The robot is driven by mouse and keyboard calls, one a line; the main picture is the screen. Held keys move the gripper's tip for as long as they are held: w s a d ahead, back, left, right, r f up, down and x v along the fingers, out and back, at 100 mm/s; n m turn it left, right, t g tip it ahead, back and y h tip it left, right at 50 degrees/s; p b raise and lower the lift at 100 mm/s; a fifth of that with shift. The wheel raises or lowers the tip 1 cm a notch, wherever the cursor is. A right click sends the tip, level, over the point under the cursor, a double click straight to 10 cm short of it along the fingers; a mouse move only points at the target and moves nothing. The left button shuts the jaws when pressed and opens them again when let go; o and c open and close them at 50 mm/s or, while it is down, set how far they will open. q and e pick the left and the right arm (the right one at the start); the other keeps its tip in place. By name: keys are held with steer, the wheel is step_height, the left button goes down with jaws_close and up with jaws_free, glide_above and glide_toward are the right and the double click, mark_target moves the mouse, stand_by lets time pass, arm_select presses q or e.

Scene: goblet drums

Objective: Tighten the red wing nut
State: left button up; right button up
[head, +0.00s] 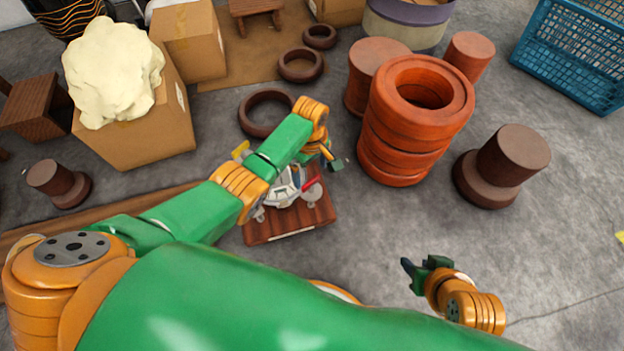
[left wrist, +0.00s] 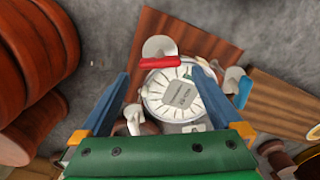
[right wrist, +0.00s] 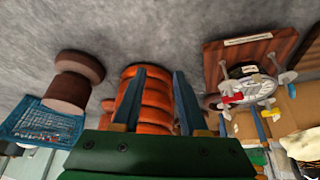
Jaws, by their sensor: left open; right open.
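The red wing nut (left wrist: 160,63) sits at the edge of a white round drum (left wrist: 185,95), against a grey disc, in the left wrist view. It shows as a small red piece (head: 311,182) in the head view and again in the right wrist view (right wrist: 232,98). The drum rests on a striped wooden board (head: 285,226), partly hidden by my left arm. My left gripper (head: 331,158) is open above the drum's right side, with the red wing nut between its finger lines. My right gripper (head: 424,267) is open and empty, low at the right, apart from the drum.
Stacked orange-red rings (head: 405,130) stand right of the drum. A brown stepped cylinder (head: 500,167) stands farther right and a blue crate (head: 575,55) at upper right. Cardboard boxes (head: 140,135) are at left. Grey floor at lower right is mostly clear.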

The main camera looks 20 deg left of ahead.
mark_target(311, 181)
arm_select(q)
step_height(311, 181, down, 2)
steer(key=shift+f+b, duration=0.15)
steer(key=shift+b, duration=0.6)
steer(key=shift+f+b, duration=0.65)
steer(key=shift+f, duration=0.2)
arm_select(e)
steer(key=w+a+r+n+t+y, duration=0.1)
steer(key=w+a+r+t+y, duration=0.2)
steer(key=w+r+t, duration=0.9)
step_height(311, 181, up, 4)
steer(key=shift+a+r, duration=0.2)
steer(key=shift+a, duration=0.6)
arm_select(q)
steer(key=shift+c, duration=0.2)
arm_select(e)
steer(key=shift+w, duration=0.1)
